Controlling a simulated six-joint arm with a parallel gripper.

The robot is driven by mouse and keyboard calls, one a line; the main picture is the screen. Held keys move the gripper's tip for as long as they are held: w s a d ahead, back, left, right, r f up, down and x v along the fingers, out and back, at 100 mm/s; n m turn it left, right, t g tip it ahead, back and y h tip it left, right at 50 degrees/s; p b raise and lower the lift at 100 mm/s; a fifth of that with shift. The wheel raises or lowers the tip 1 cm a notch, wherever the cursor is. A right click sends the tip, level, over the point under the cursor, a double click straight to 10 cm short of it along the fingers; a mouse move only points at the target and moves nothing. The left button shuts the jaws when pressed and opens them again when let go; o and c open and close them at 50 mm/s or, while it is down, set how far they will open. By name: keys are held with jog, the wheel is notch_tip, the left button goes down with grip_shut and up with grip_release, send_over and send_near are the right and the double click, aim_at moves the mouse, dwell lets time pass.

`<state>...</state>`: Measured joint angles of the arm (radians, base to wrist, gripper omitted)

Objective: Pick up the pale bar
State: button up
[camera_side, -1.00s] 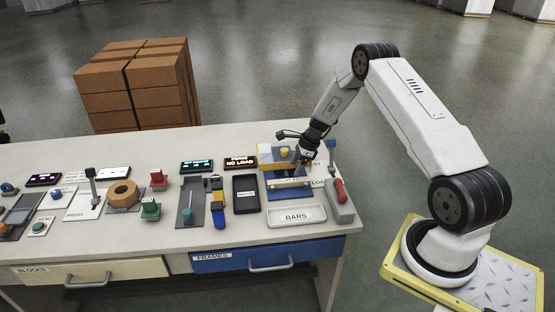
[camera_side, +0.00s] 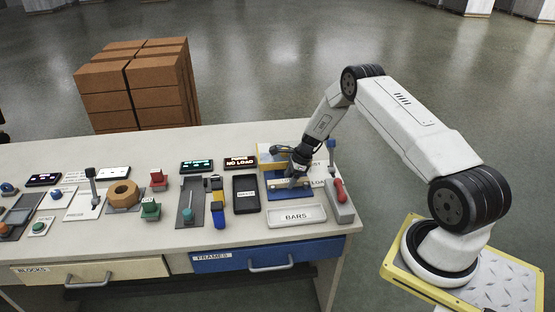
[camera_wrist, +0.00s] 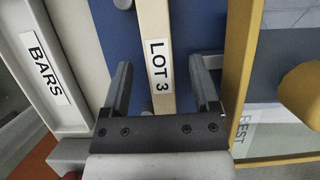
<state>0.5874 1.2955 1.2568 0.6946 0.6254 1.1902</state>
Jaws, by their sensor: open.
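The pale bar (camera_wrist: 153,35) carries a "LOT 3" label and runs lengthwise between my gripper's fingers in the wrist view. It lies over a blue surface (camera_wrist: 118,32); a grey post or rod touches or passes near its left side. My gripper (camera_wrist: 161,85) is open, with one finger on each side of the bar and a visible gap to both. In the side view my gripper (camera_side: 293,184) is down low at the blue fixture, and the bar there is mostly hidden by it.
A white tray labelled "BARS" (camera_side: 297,223) lies just in front. A grey block with a red handle (camera_side: 340,205) stands to the right. A yellow part (camera_side: 266,163) is behind the fixture, and a black tray (camera_side: 246,207) is to the left.

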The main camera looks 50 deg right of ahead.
jog(key=shift+a+f, duration=0.1)
jog(key=shift+f, duration=0.15)
dwell(0.3)
grip_shut()
